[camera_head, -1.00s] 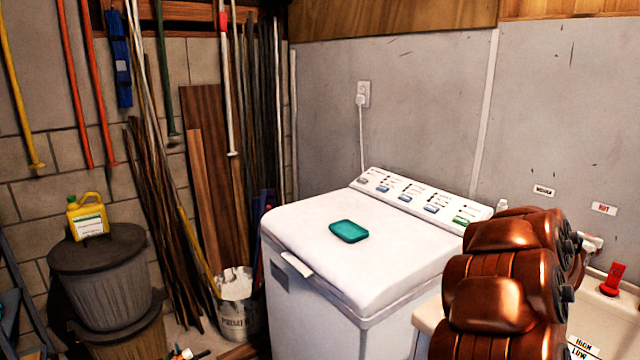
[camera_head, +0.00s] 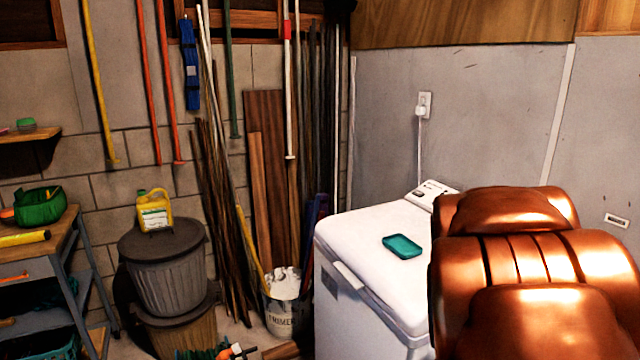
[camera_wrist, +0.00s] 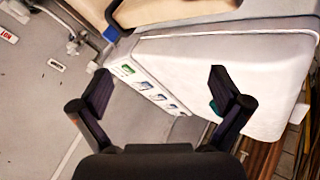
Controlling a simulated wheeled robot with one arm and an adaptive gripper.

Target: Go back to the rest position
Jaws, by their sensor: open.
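My gripper (camera_wrist: 160,92) shows in the wrist view with its two dark fingers spread wide apart and nothing between them. It is above the white washing machine (camera_wrist: 225,60), whose control panel shows between and beyond the fingers. In the head view, my copper-coloured arm fills the lower right and hides part of the washing machine (camera_head: 350,235); my gripper is not visible there. A teal dish (camera_head: 403,246) lies on the machine's lid. In the wrist view, a bit of teal shows beside the right finger.
A yellow jug (camera_head: 155,211) stands on a lidded grey bin (camera_head: 165,275). A primer bucket (camera_head: 287,312) and leaning boards stand left of the machine. A workbench (camera_head: 60,235) with a green basket is at far left.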

